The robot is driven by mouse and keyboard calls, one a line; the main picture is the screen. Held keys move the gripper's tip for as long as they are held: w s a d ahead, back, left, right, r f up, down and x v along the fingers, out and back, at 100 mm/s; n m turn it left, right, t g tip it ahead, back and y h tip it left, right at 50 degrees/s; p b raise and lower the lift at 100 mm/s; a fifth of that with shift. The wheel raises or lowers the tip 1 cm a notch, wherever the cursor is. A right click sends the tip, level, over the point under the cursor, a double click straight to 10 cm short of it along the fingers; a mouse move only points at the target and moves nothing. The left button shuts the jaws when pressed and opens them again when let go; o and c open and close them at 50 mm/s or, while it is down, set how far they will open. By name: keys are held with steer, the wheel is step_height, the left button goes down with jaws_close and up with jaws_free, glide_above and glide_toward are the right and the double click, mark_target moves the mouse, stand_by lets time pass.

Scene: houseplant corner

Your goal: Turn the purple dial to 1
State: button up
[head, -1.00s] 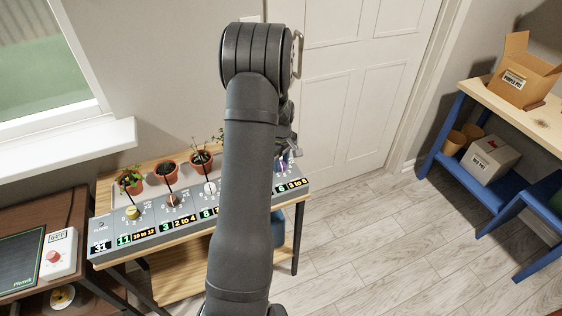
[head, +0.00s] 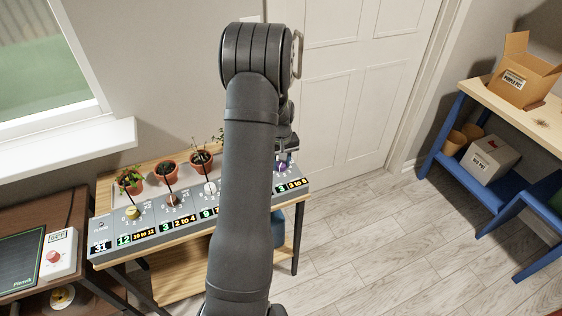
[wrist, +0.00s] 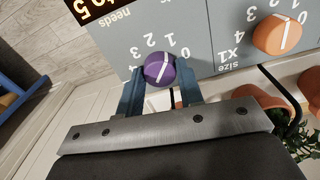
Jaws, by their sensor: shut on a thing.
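In the head view the purple dial (head: 281,168) is at the right end of the panel, below my gripper (head: 284,156). My forearm hides part of the panel there. The green display beside this dial reads 3, next to "3 to 5".
An orange dial (wrist: 277,35) is beside the purple one. Potted plants (head: 167,171) stand behind the panel, left of my arm. Other dials, such as the yellow one (head: 133,213), are farther left. A blue bench (head: 465,180) with boxes is at the right.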

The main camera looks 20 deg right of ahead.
stand_by(0.3)
steer(key=o, duration=1)
step_height(320, 180, up, 17)
steer(key=shift+r, duration=0.2)
steer(key=shift+f, duration=0.1)
step_height(320, 180, down, 17)
steer(key=shift+f, duration=0.15)
stand_by(0.5)
